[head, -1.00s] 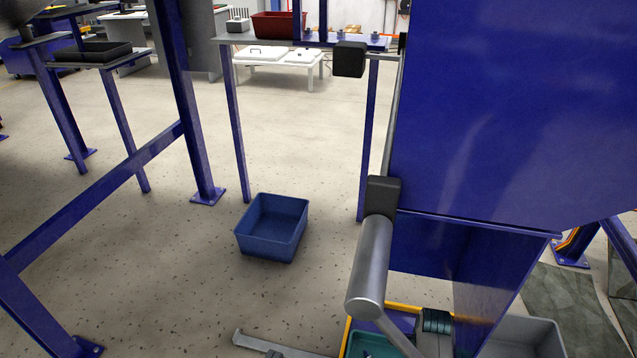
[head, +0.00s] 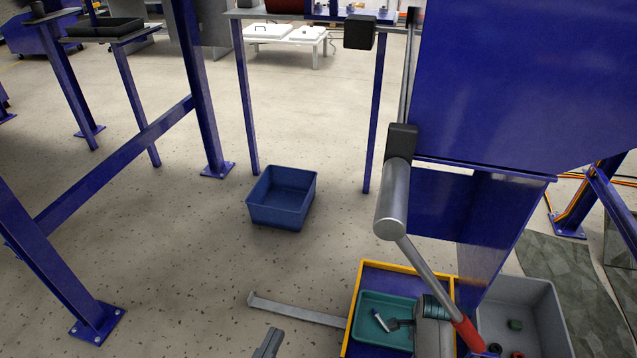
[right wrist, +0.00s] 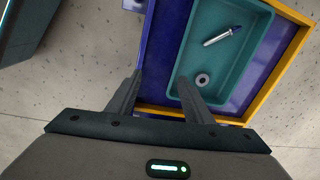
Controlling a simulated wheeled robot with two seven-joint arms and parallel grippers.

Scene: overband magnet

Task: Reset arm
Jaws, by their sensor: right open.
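The reset arm is a silver lever (head: 425,265) that slopes down to the right from a grey cylinder on the blue machine. Its red grip (head: 467,335) is near the bottom of the head view. A grey tip of my left gripper (head: 268,345) shows at the bottom edge, left of the lever and apart from it; its jaw opening cannot be made out. In the right wrist view my right gripper (right wrist: 160,80) is open, with nothing between its fingers. It is over the near edge of a yellow-rimmed blue surface. The lever is not seen in that view.
A teal tray (head: 370,340) with small parts sits in the yellow-rimmed frame (head: 400,268) below the lever. A grey bin (head: 540,300) stands to its right. A blue bin (head: 283,198) is on the floor.

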